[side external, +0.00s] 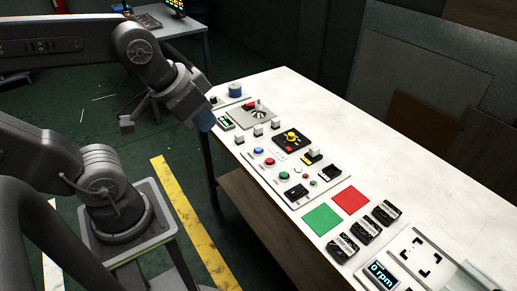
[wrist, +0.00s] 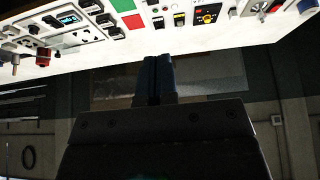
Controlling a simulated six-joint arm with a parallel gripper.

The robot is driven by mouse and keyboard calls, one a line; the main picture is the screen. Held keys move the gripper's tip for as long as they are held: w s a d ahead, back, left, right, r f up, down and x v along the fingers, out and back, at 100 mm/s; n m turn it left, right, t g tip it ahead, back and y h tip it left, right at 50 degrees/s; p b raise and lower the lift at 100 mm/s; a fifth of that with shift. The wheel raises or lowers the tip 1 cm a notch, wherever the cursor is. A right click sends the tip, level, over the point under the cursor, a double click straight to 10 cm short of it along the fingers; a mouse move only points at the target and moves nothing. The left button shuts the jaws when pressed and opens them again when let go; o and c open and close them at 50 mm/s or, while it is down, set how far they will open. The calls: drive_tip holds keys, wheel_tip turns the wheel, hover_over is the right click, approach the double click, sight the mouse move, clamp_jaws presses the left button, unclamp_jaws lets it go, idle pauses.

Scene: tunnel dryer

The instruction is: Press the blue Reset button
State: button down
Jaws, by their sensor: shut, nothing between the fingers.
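A round blue button (side external: 258,151) sits on the light control panel (side external: 283,190) near the table's front edge, with red and green buttons beside it. Its label is too small to read. A larger blue round part (side external: 235,90) stands at the panels' far end. My gripper (side external: 205,125) hangs off the table's front edge, up and left of the blue button and apart from it. In the wrist view its two dark blue fingers (wrist: 158,65) are together with nothing between them. I cannot pick out the blue button for certain in the wrist view.
A yellow and black rotary switch (side external: 291,138) and several small white-capped switches stand near the button. Green (side external: 322,218) and red (side external: 351,199) squares lie to its lower right, before a display (side external: 381,275) reading 0 rpm. The table's back half (side external: 330,120) is clear.

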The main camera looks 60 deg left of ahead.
idle(0.4)
drive_tip(key=m+t+y, duration=0.1)
drive_tip(key=m+t, duration=0.3)
drive_tip(key=m, duration=0.4)
hover_over(259, 150)
wheel_tip(259, 150, down, 18)
drive_tip(key=f, duration=0.1)
drive_tip(key=shift+a+r, duration=0.1)
drive_tip(key=shift+r, duration=0.2)
drive_tip(key=shift+f, duration=4.4)
drive_tip(key=shift+f, duration=0.4)
